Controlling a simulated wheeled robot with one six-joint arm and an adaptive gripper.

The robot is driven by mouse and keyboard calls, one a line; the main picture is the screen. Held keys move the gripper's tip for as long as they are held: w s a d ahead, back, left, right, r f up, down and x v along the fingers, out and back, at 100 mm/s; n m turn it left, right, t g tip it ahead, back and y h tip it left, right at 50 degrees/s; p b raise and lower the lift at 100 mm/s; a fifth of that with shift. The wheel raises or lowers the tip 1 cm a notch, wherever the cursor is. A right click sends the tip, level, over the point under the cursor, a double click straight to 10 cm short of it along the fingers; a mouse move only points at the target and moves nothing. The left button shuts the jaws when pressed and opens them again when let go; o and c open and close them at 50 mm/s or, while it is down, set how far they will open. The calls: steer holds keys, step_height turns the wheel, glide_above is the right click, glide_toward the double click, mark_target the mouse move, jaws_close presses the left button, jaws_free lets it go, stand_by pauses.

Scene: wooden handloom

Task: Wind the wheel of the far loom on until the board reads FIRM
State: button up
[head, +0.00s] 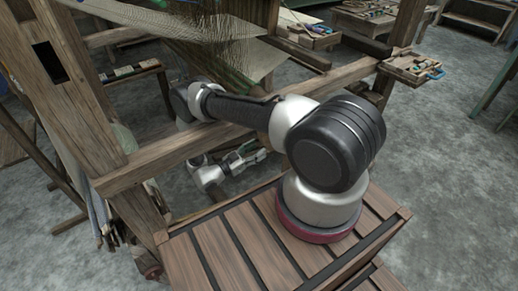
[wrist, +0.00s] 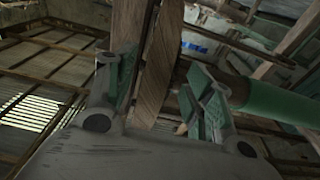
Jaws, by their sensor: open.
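A wooden loom (head: 150,165) with a sheet of pale warp threads (head: 240,58) stands in front of me in the head view. My gripper (head: 256,152) is low beside its frame, under the long front rail. In the wrist view my gripper (wrist: 163,68) is open, with green pads. A green cylinder (wrist: 280,104) lies at right, close to the right finger. No reading board is legible in either view.
A small tray of tools (head: 412,67) sits on the loom's right end. A workbench (head: 370,18) stands at the back. Bundled rods (head: 100,215) lean at lower left. Bare concrete floor (head: 450,180) is open at right. Roof beams (wrist: 45,70) fill the wrist view's left.

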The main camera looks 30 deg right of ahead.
steer(key=w+a+r, duration=0.1)
steer(key=a+r, duration=0.1)
steer(key=r, duration=0.4)
steer(key=w+a+r, duration=0.2)
steer(key=r, duration=0.4)
steer(key=shift+y, duration=0.6)
steer(key=s+d, duration=0.1)
steer(key=d, duration=0.1)
steer(key=s+d, duration=0.1)
steer(key=d, duration=0.4)
steer(key=shift+s+d+r, duration=0.3)
steer(key=shift+s+r, duration=0.05)
steer(key=shift+s, duration=0.05)
steer(key=shift+w+d, duration=0.1)
steer(key=shift+d, duration=0.5)
